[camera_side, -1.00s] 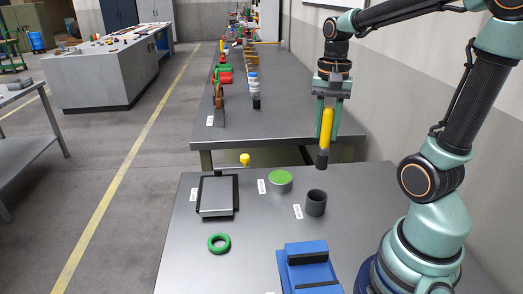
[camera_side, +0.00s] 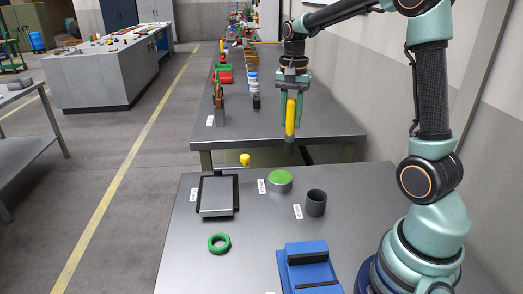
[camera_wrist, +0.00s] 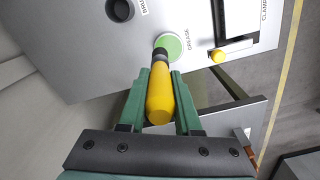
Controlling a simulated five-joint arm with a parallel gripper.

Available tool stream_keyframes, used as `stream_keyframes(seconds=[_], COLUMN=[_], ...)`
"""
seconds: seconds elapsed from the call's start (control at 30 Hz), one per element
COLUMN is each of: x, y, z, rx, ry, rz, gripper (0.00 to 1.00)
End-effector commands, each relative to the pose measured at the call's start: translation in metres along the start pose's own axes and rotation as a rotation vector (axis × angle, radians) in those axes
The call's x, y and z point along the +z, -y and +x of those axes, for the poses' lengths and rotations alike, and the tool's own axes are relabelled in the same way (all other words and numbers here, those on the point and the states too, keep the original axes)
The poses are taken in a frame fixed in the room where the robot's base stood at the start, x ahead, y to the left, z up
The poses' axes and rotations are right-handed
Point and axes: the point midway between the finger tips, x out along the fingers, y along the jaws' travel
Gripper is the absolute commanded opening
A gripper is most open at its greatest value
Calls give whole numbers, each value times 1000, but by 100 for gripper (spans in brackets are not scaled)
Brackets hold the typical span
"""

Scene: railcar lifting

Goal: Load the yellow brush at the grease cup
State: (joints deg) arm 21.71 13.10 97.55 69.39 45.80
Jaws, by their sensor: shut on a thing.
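The yellow brush (camera_side: 290,118) is held upright in my gripper (camera_side: 291,108), bristle end down. In the side view it hangs in the air above and behind the grease cup (camera_side: 280,182), a short grey cup with a green top. In the wrist view my gripper (camera_wrist: 161,92) is closed around the yellow handle (camera_wrist: 160,97). The brush's dark tip there overlaps the edge of the green grease (camera_wrist: 170,44), beside the "GREASE" label. The brush appears apart from the cup; its exact height above it is hard to tell.
A dark empty holder cup (camera_side: 316,203) stands right of the grease cup. A clamp tray (camera_side: 235,212) with a yellow knob (camera_side: 245,159) is to the left. A green ring (camera_side: 219,243) and a blue block (camera_side: 308,268) lie nearer the front. The table between them is clear.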

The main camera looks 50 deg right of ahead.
Motion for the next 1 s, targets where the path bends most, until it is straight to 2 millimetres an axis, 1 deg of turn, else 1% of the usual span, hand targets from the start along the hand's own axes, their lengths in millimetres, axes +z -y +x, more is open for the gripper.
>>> stream_keyframes(seconds=[0.03,0.1,0.3,0.47,0.8,1.0], x=[-3,-7,-12,-13,-12,-13], y=[7,14,23,24,23,24], z=[9,16,29,38,71,84], rx=[3,2,0,0,1,0], ry=[3,1,0,0,1,0], rz=[-2,-2,0,0,0,0], gripper=[0,0,0,0,0,0])
